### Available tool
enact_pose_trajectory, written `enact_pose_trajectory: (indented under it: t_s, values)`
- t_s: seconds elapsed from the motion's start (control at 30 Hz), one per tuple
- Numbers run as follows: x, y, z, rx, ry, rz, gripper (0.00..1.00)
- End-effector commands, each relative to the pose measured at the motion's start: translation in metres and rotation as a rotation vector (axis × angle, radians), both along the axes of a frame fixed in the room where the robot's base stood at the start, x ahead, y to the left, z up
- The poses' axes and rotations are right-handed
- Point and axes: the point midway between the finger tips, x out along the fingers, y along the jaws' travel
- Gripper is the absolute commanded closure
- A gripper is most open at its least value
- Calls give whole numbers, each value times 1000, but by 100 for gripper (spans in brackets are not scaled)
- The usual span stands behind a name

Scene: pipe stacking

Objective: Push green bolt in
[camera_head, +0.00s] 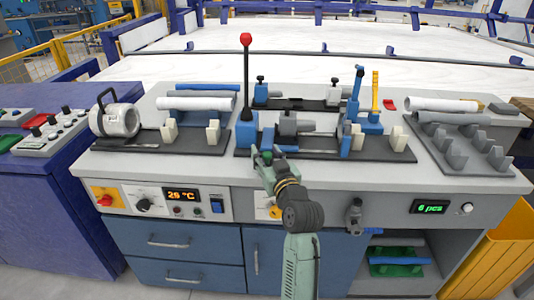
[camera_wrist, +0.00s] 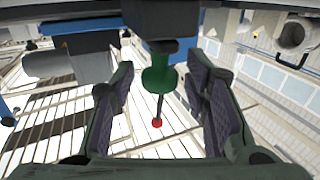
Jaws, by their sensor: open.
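The green bolt (camera_wrist: 158,78) shows in the wrist view as a round green head in front of a dark block of the fixture. My gripper (camera_wrist: 163,92) is open, with one finger on each side of the bolt head and visible gaps between them. In the head view my gripper (camera_head: 264,158) is at the front edge of the workbench, at the blue block below the red-knobbed lever (camera_head: 246,80). There the bolt is hard to tell apart from my green fingertips. The lever's red knob (camera_wrist: 157,123) also shows between my fingers in the wrist view.
A clamp fixture with a grey cylinder (camera_head: 289,124) stands just behind my gripper. A blue clamp (camera_head: 355,95) and a yellow lever (camera_head: 375,92) rise to its right.

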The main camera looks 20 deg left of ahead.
Motion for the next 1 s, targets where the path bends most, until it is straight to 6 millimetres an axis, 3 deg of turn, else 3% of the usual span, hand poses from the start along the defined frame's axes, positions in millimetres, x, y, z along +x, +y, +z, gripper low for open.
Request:
enact_pose_trajectory:
  t_s: [0.1,0.7,1.0]
  values:
    - [0,0,0,0,0,0,60]
    - [0,0,0,1,-1,0,100]
    - [0,0,0,1,-1,0,100]
